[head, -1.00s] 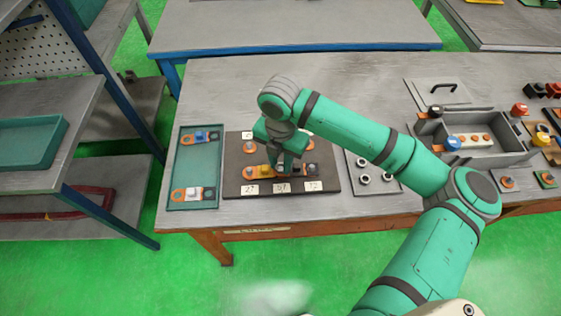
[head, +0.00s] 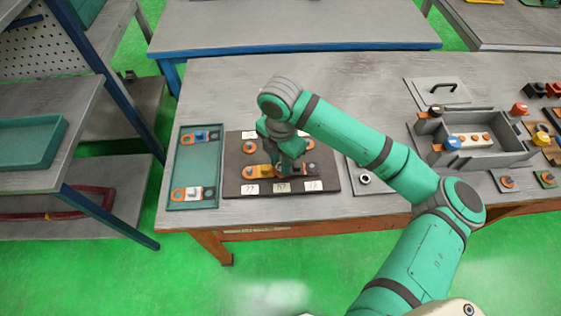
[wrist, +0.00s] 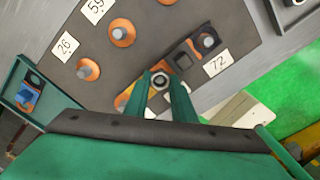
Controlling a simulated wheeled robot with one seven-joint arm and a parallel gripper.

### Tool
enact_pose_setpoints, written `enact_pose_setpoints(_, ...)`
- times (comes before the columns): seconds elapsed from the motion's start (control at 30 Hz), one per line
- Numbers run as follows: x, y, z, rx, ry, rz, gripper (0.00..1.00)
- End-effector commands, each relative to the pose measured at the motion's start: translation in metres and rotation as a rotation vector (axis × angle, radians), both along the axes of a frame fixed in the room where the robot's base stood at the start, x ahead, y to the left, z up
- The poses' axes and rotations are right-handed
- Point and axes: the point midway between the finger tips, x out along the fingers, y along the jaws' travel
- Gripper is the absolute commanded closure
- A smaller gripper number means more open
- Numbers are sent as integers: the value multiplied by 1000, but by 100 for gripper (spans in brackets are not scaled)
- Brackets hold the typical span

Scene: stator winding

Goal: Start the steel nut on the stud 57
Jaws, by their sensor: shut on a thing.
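My gripper (wrist: 163,77) is shut on the steel nut (wrist: 159,81), a small grey ring between the fingertips in the wrist view. In the head view my gripper (head: 289,168) is low over the front row of the dark board (head: 233,150), at the middle position. The label below it (head: 282,187) looks like 57. The stud there is hidden by my gripper and nut, so I cannot tell whether the nut touches or sits around it. The label 72 (wrist: 217,63) lies right of the fingers, beside a dark lug with a stud (wrist: 207,41).
Back-row studs stand on orange rings near labels 26 (wrist: 65,46) and 59 (wrist: 95,9). A teal tray (head: 193,167) with lugs lies left of the board. A plate with a loose nut (head: 365,179) is at right, partly hidden by my arm. A grey bin (head: 489,158) stands further right.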

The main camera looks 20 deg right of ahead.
Motion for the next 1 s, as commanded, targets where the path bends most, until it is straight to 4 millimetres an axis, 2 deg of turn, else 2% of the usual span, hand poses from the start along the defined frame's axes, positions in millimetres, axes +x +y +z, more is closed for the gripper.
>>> enact_pose_setpoints(0.2,-1,1,-2,2,4,-198,98)
enact_pose_setpoints(0.47,-1,1,-2,0,4,-223,98)
enact_pose_setpoints(0.5,-1,1,-2,0,4,-222,70)
enact_pose_setpoints(0.57,-1,1,-2,0,4,-222,55)
enact_pose_setpoints(0.87,0,0,0,1,1,-221,55)
enact_pose_setpoints(1.0,0,0,7,0,0,-221,55)
